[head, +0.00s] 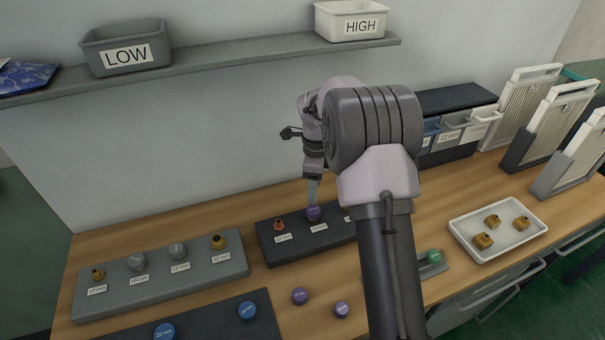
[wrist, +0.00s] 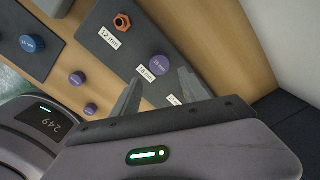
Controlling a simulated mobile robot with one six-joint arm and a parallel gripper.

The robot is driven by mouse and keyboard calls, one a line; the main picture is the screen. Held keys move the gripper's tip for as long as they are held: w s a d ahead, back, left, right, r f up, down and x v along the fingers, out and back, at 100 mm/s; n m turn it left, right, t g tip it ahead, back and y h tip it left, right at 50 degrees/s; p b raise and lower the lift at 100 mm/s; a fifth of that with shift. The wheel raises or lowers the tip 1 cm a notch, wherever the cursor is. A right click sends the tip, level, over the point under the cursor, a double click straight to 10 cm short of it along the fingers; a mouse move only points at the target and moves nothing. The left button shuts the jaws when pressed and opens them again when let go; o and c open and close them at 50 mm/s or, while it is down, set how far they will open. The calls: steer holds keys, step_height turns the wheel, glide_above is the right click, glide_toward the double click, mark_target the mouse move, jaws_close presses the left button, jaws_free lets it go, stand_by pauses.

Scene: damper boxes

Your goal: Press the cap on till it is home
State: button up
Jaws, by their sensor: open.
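A purple cap (head: 314,213) sits at the middle position of the dark block (head: 268,252), behind a label that reads 16 mm in the wrist view. The same cap (wrist: 158,64) shows from above in the wrist view, and I cannot tell how far down it sits. My gripper (head: 313,188) is just above the cap in the head view. In the wrist view its two fingers (wrist: 158,92) are apart, with nothing held between them. An orange fitting (head: 279,225) stands left of the cap at the 12 mm label. My arm hides the block's right end in the head view.
Two loose purple caps (head: 300,296) (head: 342,309) lie on the table in front. A grey block (head: 160,285) with several fittings is at left. Blue caps (head: 247,310) lie on a dark mat. A white tray (head: 497,252) with brass parts is at right.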

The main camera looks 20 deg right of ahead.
mark_target(314, 209)
step_height(314, 209, down, 9)
steer(key=b, duration=0.6)
steer(key=shift+r, duration=0.1)
steer(key=shift+c, duration=0.2)
jaws_close()
steer(key=shift+o, duration=0.8)
jaws_free()
steer(key=shift+f, duration=0.2)
